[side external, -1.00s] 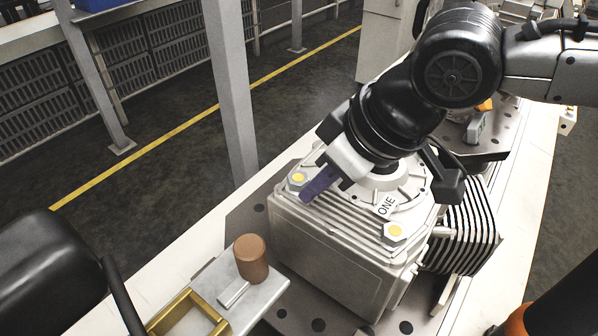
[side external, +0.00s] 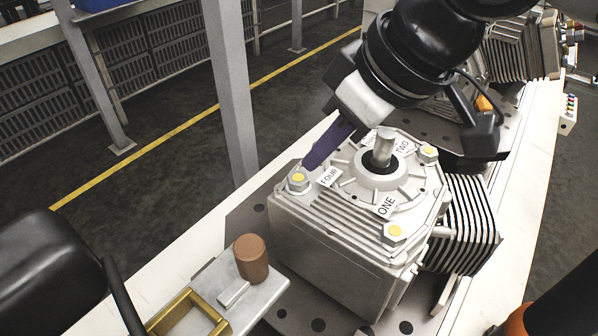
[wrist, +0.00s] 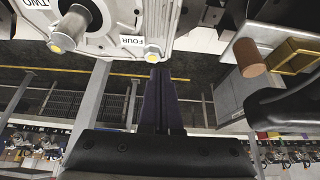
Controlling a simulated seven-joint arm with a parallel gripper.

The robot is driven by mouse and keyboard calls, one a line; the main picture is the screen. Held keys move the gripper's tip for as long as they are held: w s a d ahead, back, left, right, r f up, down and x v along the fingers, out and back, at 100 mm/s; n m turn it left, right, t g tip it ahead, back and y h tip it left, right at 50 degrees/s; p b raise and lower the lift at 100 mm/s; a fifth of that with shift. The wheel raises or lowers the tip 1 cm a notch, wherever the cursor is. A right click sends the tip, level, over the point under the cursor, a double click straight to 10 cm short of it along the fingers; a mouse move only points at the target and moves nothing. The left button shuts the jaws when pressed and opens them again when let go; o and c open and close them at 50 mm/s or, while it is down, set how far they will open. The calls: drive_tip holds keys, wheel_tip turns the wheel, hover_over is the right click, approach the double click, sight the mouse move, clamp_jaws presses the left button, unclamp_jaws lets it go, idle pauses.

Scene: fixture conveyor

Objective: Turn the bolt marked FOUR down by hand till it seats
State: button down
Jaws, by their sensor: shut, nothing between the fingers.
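The bolt by the FOUR label (side external: 329,177) has a hex head with a yellow top (side external: 298,180) and stands at the near left corner of the grey gearbox housing (side external: 335,245). In the wrist view the bolt (wrist: 153,54) is just beyond my fingertips, beside its label (wrist: 132,41). My gripper (side external: 310,164) has dark purple fingers, shut and empty, slanting down close above and behind the bolt. The wrist view also shows the fingers together (wrist: 160,72). Whether a tip touches the head cannot be told. The bolt's shank is hidden, so its seating cannot be judged.
A round shaft (side external: 384,147) stands up from the cover's middle. Other yellow-topped bolts stand by labels ONE (side external: 395,232) and TWO (side external: 428,154). A brown cylinder (side external: 251,258) and a brass frame (side external: 187,315) lie on a side plate at front left. Space above the housing's near side is clear.

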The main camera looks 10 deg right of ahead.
sight(306, 195)
drive_tip(key=shift+w+d+f, duration=0.2)
drive_tip(key=shift+d+f, duration=0.05)
drive_tip(key=shift+f, duration=0.75)
drive_tip(key=shift+w+d+f, duration=0.2)
drive_tip(key=shift+d+f, duration=0.05)
drive_tip(key=shift+f, duration=0.8)
drive_tip(key=shift+w+d+f, duration=0.2)
drive_tip(key=shift+d+f, duration=0.05)
drive_tip(key=shift+f, duration=0.75)
drive_tip(key=shift+w+a, duration=0.25)
drive_tip(key=shift+a, duration=0.15)
drive_tip(key=shift+s+a, duration=0.3)
drive_tip(key=shift+a, duration=0.05)
drive_tip(key=shift+s, duration=0.1)
drive_tip(key=shift+s+d+r, duration=0.15)
drive_tip(key=shift+s+d, duration=0.1)
drive_tip(key=shift+r, duration=2.9)
